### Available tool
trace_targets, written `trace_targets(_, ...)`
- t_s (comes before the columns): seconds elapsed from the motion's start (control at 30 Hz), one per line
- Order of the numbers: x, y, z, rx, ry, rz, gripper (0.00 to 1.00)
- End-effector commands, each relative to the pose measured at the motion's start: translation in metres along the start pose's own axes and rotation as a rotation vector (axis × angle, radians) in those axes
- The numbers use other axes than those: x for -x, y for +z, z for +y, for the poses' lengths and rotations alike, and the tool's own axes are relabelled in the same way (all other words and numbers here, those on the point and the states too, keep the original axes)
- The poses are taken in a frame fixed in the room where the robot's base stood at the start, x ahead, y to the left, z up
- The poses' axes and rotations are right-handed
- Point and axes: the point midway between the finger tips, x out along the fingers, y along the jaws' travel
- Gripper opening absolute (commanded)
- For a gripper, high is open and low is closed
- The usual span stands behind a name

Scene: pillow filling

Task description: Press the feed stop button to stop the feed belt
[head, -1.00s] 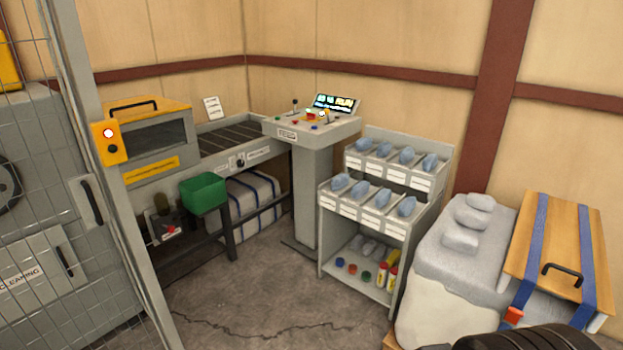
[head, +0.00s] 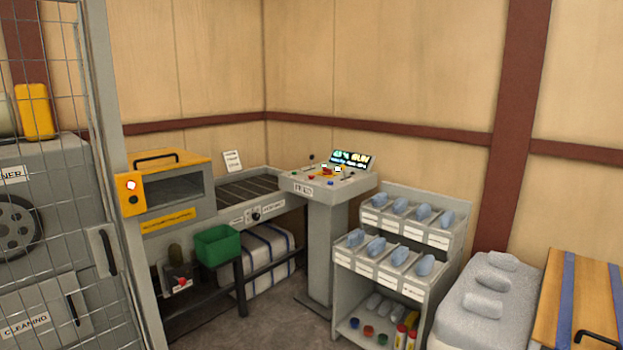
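The control console (head: 326,190) stands in the back corner on a grey pedestal, with several small coloured buttons and a lit display (head: 352,159) on top. A red control (head: 327,171) shows near the middle of the panel. The button labels are too small to read, so I cannot tell which is the feed stop button. My gripper is not in view.
A shelf rack (head: 405,240) with blue-grey pieces stands right of the console. Farther right are a grey-white block (head: 490,305) and a wooden board with blue straps (head: 575,310). A green bin (head: 217,245) hangs at the belt's front. A mesh fence (head: 50,100) is at left.

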Motion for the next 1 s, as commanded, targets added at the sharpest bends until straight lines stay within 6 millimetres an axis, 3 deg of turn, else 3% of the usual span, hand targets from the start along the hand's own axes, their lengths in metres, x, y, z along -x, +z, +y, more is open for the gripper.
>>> trace_targets(0.2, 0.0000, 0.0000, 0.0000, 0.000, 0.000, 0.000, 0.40)
trace_targets(0.8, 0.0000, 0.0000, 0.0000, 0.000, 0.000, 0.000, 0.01)
trace_targets(1.0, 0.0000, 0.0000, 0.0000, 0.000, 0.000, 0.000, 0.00)
